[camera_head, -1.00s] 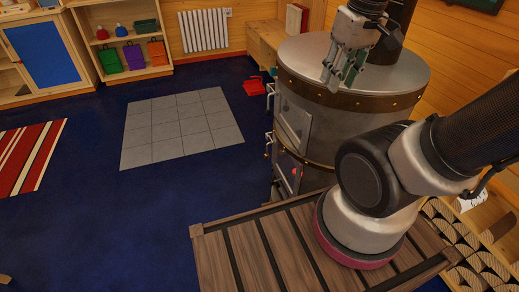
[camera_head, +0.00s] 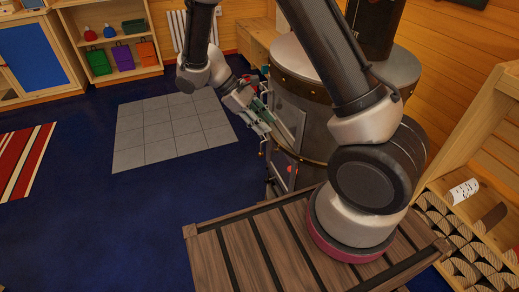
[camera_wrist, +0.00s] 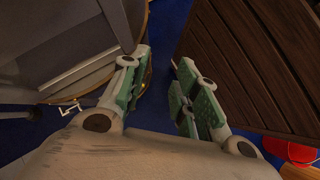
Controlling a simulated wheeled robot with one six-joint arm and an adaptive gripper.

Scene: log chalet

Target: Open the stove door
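The stove (camera_head: 310,105) is a grey metal cylinder with a brown riveted band, at the right of centre in the head view. A pale upper door panel (camera_head: 289,123) on its left side looks shut, and a lower door (camera_head: 283,172) sits below it. My gripper (camera_head: 264,113) is beside the stove's door side and partly covers the upper door and its handles. In the wrist view the green-padded fingers (camera_wrist: 163,88) are apart with only blue floor between them. The stove (camera_wrist: 55,45) is at the left there, with a thin metal handle (camera_wrist: 70,107) outside the left finger.
A dark slatted wooden surface (camera_head: 235,258) lies at the front, and also fills the upper right of the wrist view (camera_wrist: 255,60). Stacked logs (camera_head: 470,262) stand at the right. Blue floor and grey tiles (camera_head: 172,132) lie open at the left.

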